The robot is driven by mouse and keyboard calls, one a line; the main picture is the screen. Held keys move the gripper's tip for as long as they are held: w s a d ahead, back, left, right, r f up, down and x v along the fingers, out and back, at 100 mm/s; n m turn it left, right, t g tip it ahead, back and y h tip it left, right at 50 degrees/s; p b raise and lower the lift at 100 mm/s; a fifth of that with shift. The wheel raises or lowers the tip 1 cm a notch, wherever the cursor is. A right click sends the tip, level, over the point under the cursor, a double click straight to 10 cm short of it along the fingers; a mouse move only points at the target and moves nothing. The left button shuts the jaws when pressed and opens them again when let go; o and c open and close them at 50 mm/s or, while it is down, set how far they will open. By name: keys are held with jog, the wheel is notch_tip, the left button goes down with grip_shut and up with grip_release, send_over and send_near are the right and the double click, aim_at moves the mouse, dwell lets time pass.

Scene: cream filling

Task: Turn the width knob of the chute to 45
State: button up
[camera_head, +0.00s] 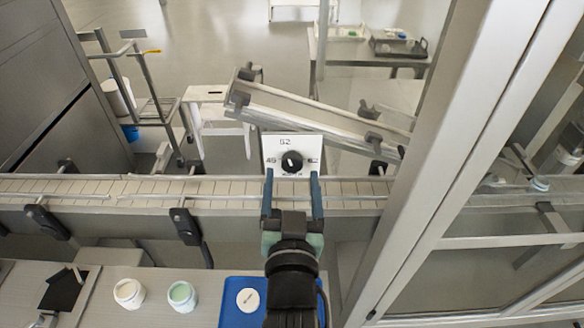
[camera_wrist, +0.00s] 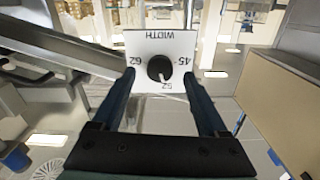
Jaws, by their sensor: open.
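The width knob (camera_head: 291,161) is a round black knob on a white plate (camera_head: 273,145) beside the chute (camera_head: 310,112). In the wrist view, the knob (camera_wrist: 159,68) appears upside down, with 62 left, 45 right, 52 below and WIDTH above. Its small white mark points roughly toward 52. My gripper (camera_head: 291,176) is open, its two fingers pointing at the plate. In the wrist view, my gripper (camera_wrist: 160,76) has one finger on each side of the knob, apart from it. How far the fingertips are from the plate is hard to tell.
A conveyor (camera_head: 110,188) with rails and black clamps runs across behind my gripper. A thick grey frame post (camera_head: 440,140) stands at right. Two jars, one white (camera_head: 129,293) and one pale green (camera_head: 182,296), and a blue tray (camera_head: 232,312) are on the front counter.

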aim_at(292, 163)
jog(key=shift+w, duration=1.15)
grip_shut()
